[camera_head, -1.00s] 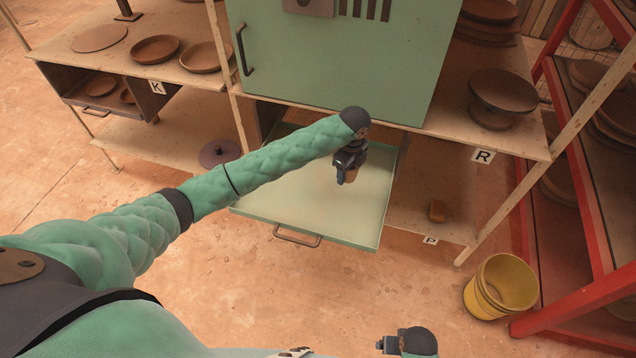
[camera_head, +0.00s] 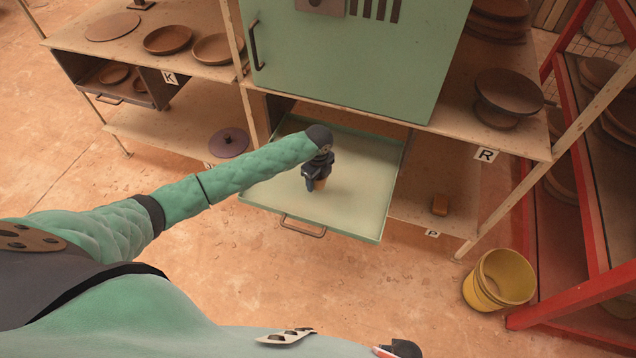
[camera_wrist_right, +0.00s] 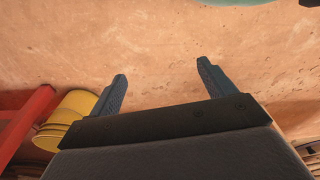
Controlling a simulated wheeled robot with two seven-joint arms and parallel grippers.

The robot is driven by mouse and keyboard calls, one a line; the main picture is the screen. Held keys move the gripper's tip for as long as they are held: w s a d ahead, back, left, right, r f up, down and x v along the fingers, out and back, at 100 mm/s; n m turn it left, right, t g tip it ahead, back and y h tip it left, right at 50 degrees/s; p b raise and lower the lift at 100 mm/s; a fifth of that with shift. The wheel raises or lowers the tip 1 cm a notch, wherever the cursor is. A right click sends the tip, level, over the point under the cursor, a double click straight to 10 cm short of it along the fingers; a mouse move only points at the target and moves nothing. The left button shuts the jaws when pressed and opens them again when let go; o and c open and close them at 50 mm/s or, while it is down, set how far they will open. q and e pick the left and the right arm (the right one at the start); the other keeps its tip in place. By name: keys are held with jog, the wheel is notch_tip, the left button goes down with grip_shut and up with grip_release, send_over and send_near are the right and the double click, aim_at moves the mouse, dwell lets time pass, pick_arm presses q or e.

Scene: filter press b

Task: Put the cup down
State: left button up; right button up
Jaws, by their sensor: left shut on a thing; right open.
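The cup (camera_head: 320,184) is a small tan-brown thing, mostly hidden by my left gripper (camera_head: 312,182). That gripper is shut on it, over the middle of a pale green pull-out tray (camera_head: 354,216) below the green cabinet. I cannot tell whether the cup's base touches the tray. My right gripper (camera_wrist_right: 161,68) is open and empty in the right wrist view, with bare floor beyond its fingers. In the head view only a bit of the right arm's end shows at the bottom edge.
The green cabinet (camera_head: 352,60) stands above the tray's back. A brown block (camera_head: 440,205) lies on the lower shelf to the right. A yellow bucket (camera_head: 499,279) stands on the floor beside a red rack (camera_head: 575,300). The tray around the cup looks clear.

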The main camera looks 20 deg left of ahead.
aim_at(318, 184)
pick_arm(q)
jog(key=shift+f+p, duration=0.55)
jog(key=shift+f, duration=1.15)
pick_arm(e)
jog(key=shift+s+d+f, duration=0.2)
jog(key=shift+d+f, duration=0.05)
jog(key=shift+f, duration=0.55)
jog(key=shift+s+d+f, duration=0.2)
jog(key=shift+f, duration=0.55)
pick_arm(q)
jog(key=shift+f, duration=0.1)
jog(key=o, duration=1)
pick_arm(e)
jog(key=shift+w+r, duration=0.1)
pick_arm(q)
jog(key=shift+r, duration=0.45)
notch_tip(318, 184, up, 11)
jog(key=b, duration=0.3)
jog(key=shift+r, duration=0.2)
pick_arm(e)
notch_tip(318, 184, up, 7)
jog(key=w+a, duration=0.1)
jog(key=shift+a+f, duration=0.2)
jog(key=shift+a, duration=0.2)
